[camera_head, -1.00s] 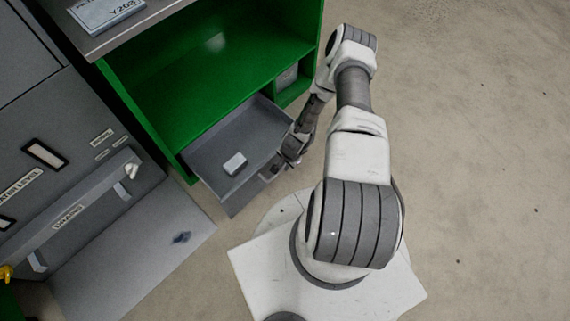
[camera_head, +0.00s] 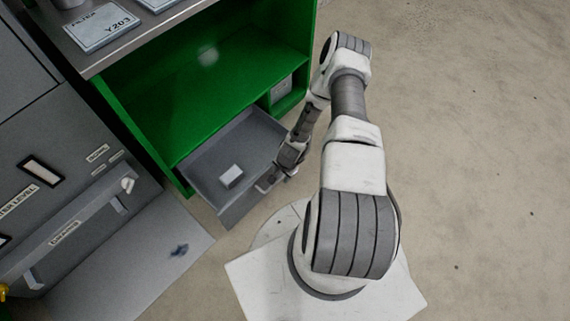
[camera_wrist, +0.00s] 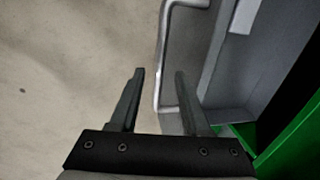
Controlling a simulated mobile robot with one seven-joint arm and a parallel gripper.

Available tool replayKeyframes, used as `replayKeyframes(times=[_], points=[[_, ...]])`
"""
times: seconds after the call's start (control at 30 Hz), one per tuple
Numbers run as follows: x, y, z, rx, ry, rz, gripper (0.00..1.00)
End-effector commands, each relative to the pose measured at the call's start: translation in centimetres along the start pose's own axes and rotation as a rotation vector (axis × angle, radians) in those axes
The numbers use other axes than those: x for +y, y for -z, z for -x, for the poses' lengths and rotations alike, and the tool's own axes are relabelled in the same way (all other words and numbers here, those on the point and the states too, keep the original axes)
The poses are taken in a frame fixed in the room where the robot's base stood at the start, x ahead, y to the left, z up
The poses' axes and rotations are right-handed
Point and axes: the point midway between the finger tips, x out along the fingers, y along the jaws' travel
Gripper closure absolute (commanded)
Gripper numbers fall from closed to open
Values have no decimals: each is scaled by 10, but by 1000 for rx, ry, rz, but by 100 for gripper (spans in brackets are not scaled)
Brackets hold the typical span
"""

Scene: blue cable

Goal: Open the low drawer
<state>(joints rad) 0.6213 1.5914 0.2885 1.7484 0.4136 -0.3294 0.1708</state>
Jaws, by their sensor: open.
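The low drawer (camera_head: 222,190) is grey and stands pulled out from the bottom of the green cabinet (camera_head: 207,75). A small pale block (camera_head: 230,176) lies inside it. The drawer (camera_wrist: 240,90) also shows at the right of the wrist view, with its bar handle (camera_wrist: 166,60) running along the front. My gripper (camera_head: 266,186) is at the drawer's front. In the wrist view my gripper (camera_wrist: 160,75) is open, its two fingers apart, with the lower part of the handle between them near the right finger. I cannot tell whether they touch.
A grey machine (camera_head: 60,180) with labels and handles stands at the left. Signs (camera_head: 100,27) lie on the cabinet's top. The floor (camera_head: 480,150) is clear to the right. My white base is close in front of the drawer.

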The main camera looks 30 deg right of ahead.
Motion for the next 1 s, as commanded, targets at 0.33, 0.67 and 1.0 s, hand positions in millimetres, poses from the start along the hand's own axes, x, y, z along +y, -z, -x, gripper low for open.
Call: replayKeyframes(times=[0.33, 0.67, 1.0], points=[[-2, 1, 89, 2, 1, 1, 53], [-1, 1, 149, 2, 1, -1, 53], [0, 0, 159, 1, 0, -1, 53]])
